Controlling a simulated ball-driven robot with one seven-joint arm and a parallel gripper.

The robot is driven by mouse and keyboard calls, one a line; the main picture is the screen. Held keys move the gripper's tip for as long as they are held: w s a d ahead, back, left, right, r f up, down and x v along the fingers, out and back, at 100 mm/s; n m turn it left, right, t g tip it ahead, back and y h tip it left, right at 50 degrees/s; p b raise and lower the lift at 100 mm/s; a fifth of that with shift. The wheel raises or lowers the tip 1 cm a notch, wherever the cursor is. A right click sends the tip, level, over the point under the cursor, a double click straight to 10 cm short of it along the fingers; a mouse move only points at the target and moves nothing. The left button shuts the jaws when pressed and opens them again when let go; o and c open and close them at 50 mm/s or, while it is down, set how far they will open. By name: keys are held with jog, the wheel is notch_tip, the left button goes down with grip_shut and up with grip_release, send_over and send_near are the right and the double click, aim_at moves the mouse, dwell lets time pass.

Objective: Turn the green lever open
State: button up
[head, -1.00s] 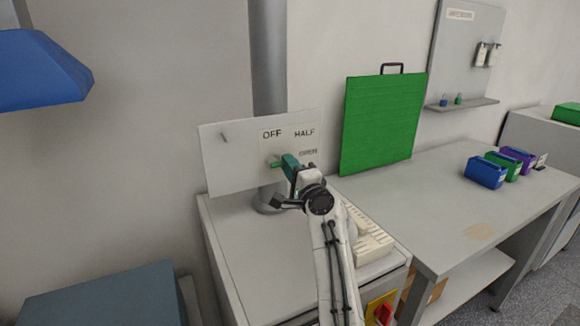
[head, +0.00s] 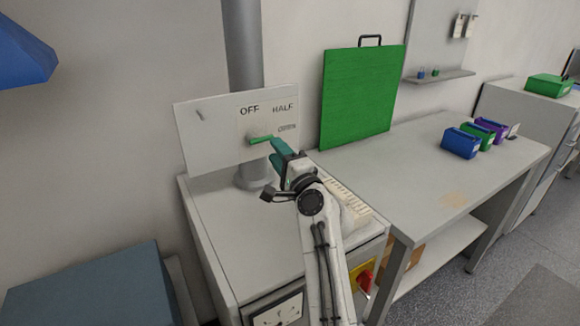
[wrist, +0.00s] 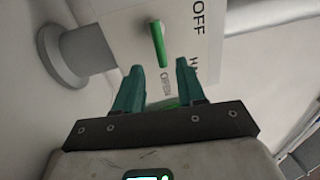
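The green lever (head: 260,139) is a short bar on a white panel (head: 207,130) marked OFF and HALF, with a smaller label to the right that is hard to read in the head view. In the head view it lies nearly level below OFF. In the wrist view the lever (wrist: 157,43) stands just beyond the fingertips, in line with the gap between them. My gripper (wrist: 159,66) is open, with two teal fingers apart and nothing between them. In the head view my gripper (head: 277,147) is just right of and below the lever; whether they touch is unclear there.
A grey pipe (head: 243,50) runs up behind the panel. Below is a grey cabinet (head: 215,220) with a gauge (head: 278,310) and a red knob on a yellow plate (head: 365,280). A green board (head: 360,95) leans on the wall; a bench (head: 430,170) stands to the right.

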jog(key=v, duration=0.6)
jog(key=shift+f, duration=0.15)
